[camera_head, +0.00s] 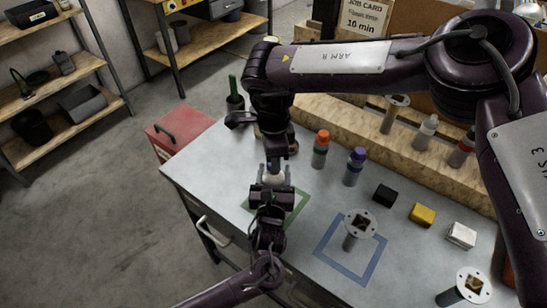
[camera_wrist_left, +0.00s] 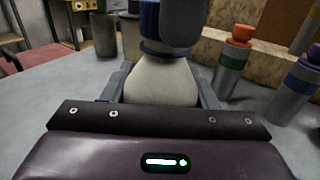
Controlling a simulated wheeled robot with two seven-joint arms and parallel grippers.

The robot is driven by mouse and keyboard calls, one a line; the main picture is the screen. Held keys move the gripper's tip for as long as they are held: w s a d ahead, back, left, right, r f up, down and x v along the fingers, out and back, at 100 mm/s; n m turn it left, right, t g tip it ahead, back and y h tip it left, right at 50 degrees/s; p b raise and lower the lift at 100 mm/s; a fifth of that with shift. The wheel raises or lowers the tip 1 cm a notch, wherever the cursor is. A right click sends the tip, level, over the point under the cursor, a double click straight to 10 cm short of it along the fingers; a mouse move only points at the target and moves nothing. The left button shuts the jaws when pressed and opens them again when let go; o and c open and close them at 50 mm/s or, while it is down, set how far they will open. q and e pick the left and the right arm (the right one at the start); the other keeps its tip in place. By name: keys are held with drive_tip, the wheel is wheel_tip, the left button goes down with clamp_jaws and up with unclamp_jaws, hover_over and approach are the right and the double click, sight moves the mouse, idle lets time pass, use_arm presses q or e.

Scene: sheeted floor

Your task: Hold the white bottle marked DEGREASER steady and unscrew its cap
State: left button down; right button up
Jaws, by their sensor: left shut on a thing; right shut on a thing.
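The white bottle (camera_head: 274,180) stands upright near the green square outline (camera_head: 299,205) on the table; it also shows in the left wrist view (camera_wrist_left: 160,85). Its DEGREASER marking cannot be read. My left gripper (camera_head: 274,175) is shut on the bottle's body, one finger on each side. My right gripper (camera_head: 278,154) points down from above and is shut at the bottle's top. A blue part (camera_wrist_left: 165,47) shows at the neck in the left wrist view. The cap is mostly hidden by my right gripper, so I cannot tell how loose it is.
An orange-topped bottle (camera_head: 320,150) and a purple-topped bottle (camera_head: 354,167) stand close on the right. A flanged post (camera_head: 357,228) stands by the blue square outline (camera_head: 327,256). Black (camera_head: 385,195), yellow (camera_head: 422,215) and white (camera_head: 461,235) blocks lie farther right.

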drive_tip(key=shift+r, duration=0.15)
drive_tip(key=shift+r, duration=0.95)
drive_tip(key=shift+r, duration=2.05)
use_arm(q)
drive_tip(key=c, duration=0.6)
unclamp_jaws()
drive_tip(key=shift+o, duration=0.6)
